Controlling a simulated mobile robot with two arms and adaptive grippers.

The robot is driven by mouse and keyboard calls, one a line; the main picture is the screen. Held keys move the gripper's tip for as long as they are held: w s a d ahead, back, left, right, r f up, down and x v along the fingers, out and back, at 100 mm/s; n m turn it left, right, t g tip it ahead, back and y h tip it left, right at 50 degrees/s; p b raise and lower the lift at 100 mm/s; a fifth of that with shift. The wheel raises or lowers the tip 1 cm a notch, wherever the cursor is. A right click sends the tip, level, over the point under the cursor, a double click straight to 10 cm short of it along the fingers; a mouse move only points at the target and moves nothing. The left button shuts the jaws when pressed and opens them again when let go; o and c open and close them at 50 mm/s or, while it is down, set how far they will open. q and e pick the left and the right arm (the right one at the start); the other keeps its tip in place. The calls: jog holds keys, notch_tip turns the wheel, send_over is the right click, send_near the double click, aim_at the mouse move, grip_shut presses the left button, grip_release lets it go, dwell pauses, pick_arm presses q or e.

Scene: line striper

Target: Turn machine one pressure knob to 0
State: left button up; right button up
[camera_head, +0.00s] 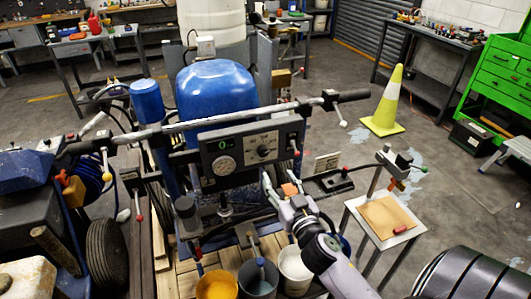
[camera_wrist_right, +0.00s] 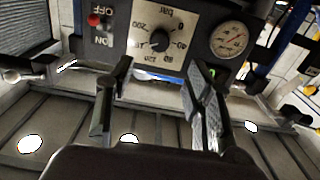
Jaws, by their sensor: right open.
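The control panel (camera_head: 243,152) of the blue machine faces me at the centre of the head view. Its dark pressure knob (camera_head: 264,151) sits on a light dial plate. In the right wrist view the panel appears upside down, with the knob (camera_wrist_right: 159,43) inside a scale marked in bar. I cannot tell the knob's exact setting. A round gauge (camera_wrist_right: 229,40) is beside it. My right gripper (camera_head: 277,182) is in front of and below the panel. Its two fingers stand apart (camera_wrist_right: 160,88), empty, not touching the knob. My left gripper is not in view.
A handlebar (camera_head: 215,121) crosses above the panel. A red ON/OFF switch (camera_wrist_right: 94,19) is beside the dial. Buckets (camera_head: 295,268) stand below my right arm. A small stand (camera_head: 385,215) and a yellow cone (camera_head: 386,103) are at the right.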

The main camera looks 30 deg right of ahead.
aim_at(264, 154)
jog(key=p+x, duration=0.2)
jog(key=x, duration=0.7)
jog(key=shift+w, duration=0.4)
jog(key=shift+w+d, duration=0.2)
jog(key=shift+w, duration=0.4)
jog(key=shift+c, duration=0.2)
grip_shut()
